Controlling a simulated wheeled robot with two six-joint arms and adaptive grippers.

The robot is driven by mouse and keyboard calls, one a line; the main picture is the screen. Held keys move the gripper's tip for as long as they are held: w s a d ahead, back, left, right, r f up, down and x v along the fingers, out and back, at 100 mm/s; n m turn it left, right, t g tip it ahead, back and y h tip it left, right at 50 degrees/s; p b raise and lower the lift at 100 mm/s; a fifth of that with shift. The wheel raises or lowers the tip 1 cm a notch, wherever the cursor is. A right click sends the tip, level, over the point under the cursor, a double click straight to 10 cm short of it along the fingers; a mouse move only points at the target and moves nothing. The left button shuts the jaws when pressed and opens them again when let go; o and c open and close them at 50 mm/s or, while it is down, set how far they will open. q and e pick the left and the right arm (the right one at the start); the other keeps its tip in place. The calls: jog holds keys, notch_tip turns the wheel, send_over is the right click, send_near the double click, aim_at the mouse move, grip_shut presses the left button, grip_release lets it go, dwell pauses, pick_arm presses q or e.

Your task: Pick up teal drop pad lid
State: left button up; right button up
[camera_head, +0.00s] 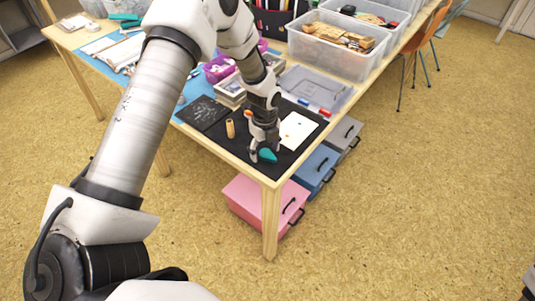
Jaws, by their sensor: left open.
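The teal drop pad lid (267,155) lies at the near corner of the table, on or beside the black mat (283,163). It is small in the picture, so I cannot tell whether the lid sits on its pad. My left gripper (263,152) points down right at the teal piece. Its fingers are open, one on the left of the teal piece and partly over it; I cannot tell whether they touch it. My right gripper is not in view.
A wooden stamp (230,129) stands left of the gripper, and a white card (297,130) lies to its right. A small orange thing (249,114) is behind. A grey lidded tray (315,88) and clear bins (338,45) stand farther back. The table's near edges are close.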

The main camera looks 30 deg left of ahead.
pick_arm(q)
jog(key=c, duration=0.8)
jog(key=shift+r, duration=0.2)
